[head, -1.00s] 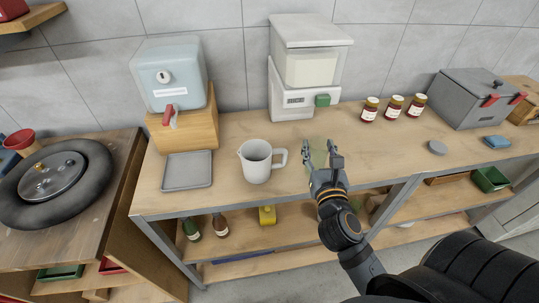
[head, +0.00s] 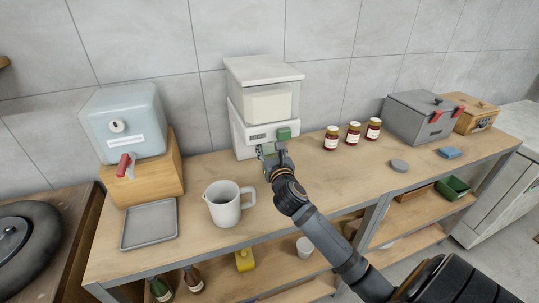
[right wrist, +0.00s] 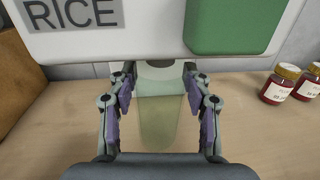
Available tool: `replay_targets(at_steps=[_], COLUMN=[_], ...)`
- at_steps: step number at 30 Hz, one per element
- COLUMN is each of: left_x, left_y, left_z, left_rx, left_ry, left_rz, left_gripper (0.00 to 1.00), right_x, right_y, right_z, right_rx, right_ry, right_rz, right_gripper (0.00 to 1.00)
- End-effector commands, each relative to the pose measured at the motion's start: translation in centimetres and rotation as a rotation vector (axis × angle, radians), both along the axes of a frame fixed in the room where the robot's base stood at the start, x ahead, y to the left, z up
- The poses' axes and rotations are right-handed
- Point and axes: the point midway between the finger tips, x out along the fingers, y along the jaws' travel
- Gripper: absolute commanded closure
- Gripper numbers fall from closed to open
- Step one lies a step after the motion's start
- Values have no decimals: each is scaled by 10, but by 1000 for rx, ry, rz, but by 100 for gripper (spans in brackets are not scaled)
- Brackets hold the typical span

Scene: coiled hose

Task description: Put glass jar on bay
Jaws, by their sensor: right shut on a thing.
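The glass jar (right wrist: 165,118) is pale green and see-through. In the right wrist view it stands between the two fingers of my right gripper (right wrist: 160,88), which is shut on it. In the head view my right gripper (head: 271,150) is at the lower front of the white rice dispenser (head: 262,105) and largely hides the jar. The dispenser carries a RICE label and a green block (right wrist: 232,25). The bay below the block shows only partly, and I cannot tell whether the jar touches its floor. My left gripper is not in view.
A white jug (head: 224,207) stands on the bench to the left, near a grey tray (head: 149,225) and a blue dispenser (head: 124,125). Several items, including red jars (head: 353,135) and a grey box (head: 424,117), stand to the right. Bench between is clear.

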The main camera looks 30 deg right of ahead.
Motion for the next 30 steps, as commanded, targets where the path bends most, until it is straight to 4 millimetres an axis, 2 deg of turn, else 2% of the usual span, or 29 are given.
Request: replay_targets(at_steps=[5,12,23,24,29,30], left_x=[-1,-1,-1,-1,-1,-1], left_y=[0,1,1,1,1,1], left_z=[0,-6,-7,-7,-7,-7], left_rx=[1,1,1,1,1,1], left_ry=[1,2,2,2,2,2], left_rz=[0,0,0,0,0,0], left_gripper=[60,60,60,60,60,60], right_x=[7,6,6,6,6,6], right_y=[-2,-2,-2,-2,-2,-2], right_z=[-1,-34,-38,-39,-38,-38], right_rx=[0,1,1,1,1,1], right_ry=[-1,2,-1,0,0,0], right_rz=[0,0,1,1,1,1], right_gripper=[95,95,95,49,28,28])
